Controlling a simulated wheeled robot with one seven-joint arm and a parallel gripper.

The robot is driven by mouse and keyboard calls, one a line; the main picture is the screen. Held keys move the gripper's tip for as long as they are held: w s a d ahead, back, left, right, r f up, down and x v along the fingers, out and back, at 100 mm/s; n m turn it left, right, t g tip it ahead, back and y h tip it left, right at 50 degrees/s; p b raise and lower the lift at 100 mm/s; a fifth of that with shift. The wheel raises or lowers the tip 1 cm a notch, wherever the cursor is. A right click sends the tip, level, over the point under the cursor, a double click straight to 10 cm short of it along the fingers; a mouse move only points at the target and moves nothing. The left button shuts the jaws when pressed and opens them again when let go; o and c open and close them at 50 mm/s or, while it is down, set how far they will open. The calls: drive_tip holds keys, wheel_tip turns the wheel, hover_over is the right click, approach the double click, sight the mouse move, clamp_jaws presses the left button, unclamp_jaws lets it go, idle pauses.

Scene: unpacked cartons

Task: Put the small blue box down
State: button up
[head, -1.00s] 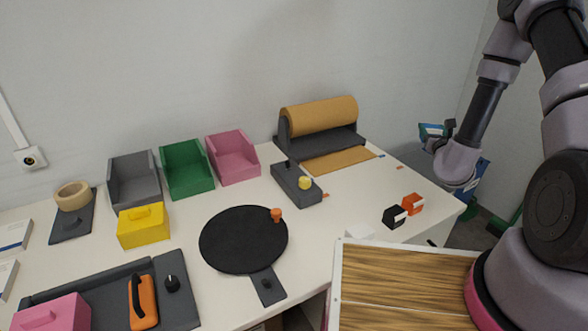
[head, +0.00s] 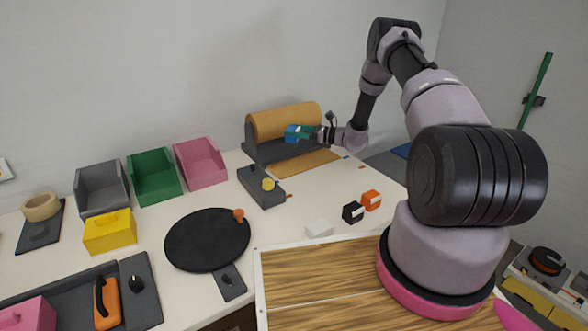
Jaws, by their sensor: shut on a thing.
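The small blue box (head: 292,134) is in the head view, held up in front of the brown paper roll at the back of the table. My gripper (head: 305,133) is shut on it, reaching in from the right. The box appears above the table surface, apart from it. The fingers partly cover the box's right side, and its underside is hard to make out.
The paper roll (head: 270,123) on its dark holder is behind the box. A dark control block with a yellow knob (head: 268,184) stands left. A black round plate (head: 207,240), black box (head: 352,212) and orange box (head: 371,200) stand nearer.

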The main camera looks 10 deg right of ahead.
drive_tip(key=shift+w+d+f+n+g+y, duration=0.15)
drive_tip(key=shift+f+n+g, duration=0.15)
drive_tip(key=shift+f, duration=0.2)
drive_tip(key=shift+s+d+f+n+g+y, duration=0.1)
drive_tip(key=shift+f+n+g+y, duration=0.1)
drive_tip(key=shift+f+g, duration=0.25)
wheel_tip(320, 180, down, 10)
drive_tip(key=shift+d+f, duration=0.1)
drive_tip(key=shift+f, duration=0.1)
drive_tip(key=shift+f, duration=0.15)
drive_tip(key=o, duration=1.3)
